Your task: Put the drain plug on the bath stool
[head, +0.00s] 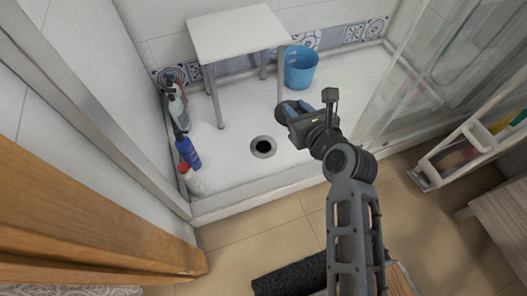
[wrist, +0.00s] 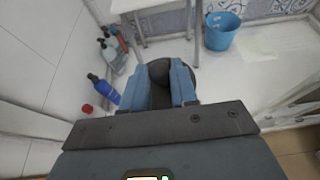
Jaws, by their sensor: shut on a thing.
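My gripper (head: 290,108) is over the shower floor, in front of the bath stool and right of the drain. In the wrist view its blue fingers (wrist: 165,82) are shut on a dark rounded thing, which I take to be the drain plug (wrist: 159,71). The fingers hide part of it, and I cannot make it out clearly in the head view. The white bath stool (head: 237,34) stands upright against the back wall, its visible top bare. In the wrist view its edge and legs (wrist: 140,6) show at the top.
The open drain (head: 263,146) lies left of my gripper. A blue bucket (head: 300,68) stands right of the stool. Several bottles, including a blue one (head: 187,150), line the left wall. A glass door (head: 425,75) and a white rack (head: 470,148) are at the right.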

